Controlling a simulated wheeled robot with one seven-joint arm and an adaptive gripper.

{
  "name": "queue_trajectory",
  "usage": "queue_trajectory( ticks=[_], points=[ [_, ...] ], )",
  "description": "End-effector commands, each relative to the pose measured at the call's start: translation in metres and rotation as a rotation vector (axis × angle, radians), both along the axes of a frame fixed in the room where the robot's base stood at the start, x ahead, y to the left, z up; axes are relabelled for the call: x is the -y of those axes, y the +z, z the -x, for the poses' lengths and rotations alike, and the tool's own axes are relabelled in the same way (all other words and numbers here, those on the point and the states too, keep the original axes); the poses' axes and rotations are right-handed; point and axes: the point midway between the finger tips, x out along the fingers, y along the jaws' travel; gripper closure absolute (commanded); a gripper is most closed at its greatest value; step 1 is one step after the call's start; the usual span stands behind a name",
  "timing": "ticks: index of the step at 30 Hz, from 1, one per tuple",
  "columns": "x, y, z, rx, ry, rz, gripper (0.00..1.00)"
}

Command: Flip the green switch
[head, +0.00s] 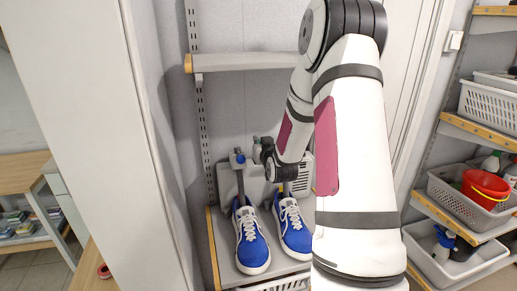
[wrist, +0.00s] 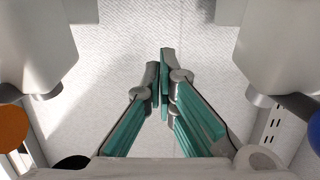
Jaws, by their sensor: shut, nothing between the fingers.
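I cannot make out a green switch in either view. In the head view my gripper (head: 262,152) is small and dark, low in front of the grey wall, just above and behind a pair of blue shoes. In the wrist view my gripper (wrist: 163,88) has teal finger pads that meet at the tips, with nothing between them. A pale textured surface fills the background there. A grey-white unit (head: 228,180) stands behind the shoes, partly hidden by my arm.
The left shoe (head: 250,240) and right shoe (head: 292,228) stand on a low shelf. An empty shelf (head: 245,62) is above. Side racks at right hold a white basket (head: 488,104), a red bucket (head: 484,186) and grey bins. A tall white panel (head: 85,100) is at left.

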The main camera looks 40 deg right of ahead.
Motion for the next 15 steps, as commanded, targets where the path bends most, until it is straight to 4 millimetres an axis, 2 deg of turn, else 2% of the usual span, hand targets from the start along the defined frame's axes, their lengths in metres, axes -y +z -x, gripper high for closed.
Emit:
queue_trajectory(
  ticks=[9, 15],
  points=[
    [-0.022, 0.022, 0.046, 0.001, -0.001, 0.002, 1.0],
    [-0.029, 0.028, 0.06, 0.002, 0.0, 0.001, 1.0]
  ],
)
